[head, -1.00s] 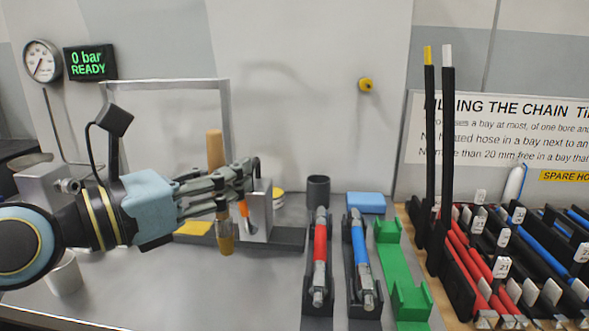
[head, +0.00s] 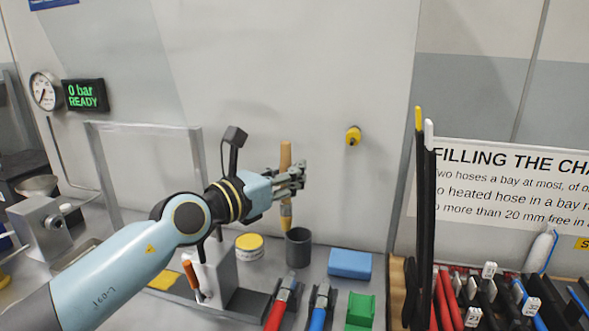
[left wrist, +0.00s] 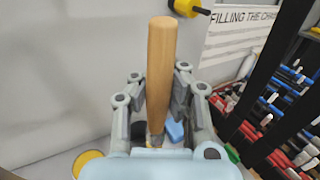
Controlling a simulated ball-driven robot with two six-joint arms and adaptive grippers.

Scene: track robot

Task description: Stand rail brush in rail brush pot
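The rail brush (head: 286,156) has a tan wooden handle and stands upright, bristles down, in my left gripper (head: 290,180). The gripper is shut around its handle and holds it above the bench. In the left wrist view the brush handle (left wrist: 161,70) rises between the two fingers (left wrist: 158,110). The rail brush pot (head: 298,247) is a dark grey open cylinder on the bench. The brush's lower end is just above and slightly left of the pot's mouth in the head view. My right gripper is not in view.
A yellow-lidded tin (head: 250,246) stands left of the pot, and a blue block (head: 350,264) lies to its right. Red (head: 280,305) and blue (head: 319,307) tools lie in cradles in front. A hose rack (head: 470,300) with tall black uprights stands at right.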

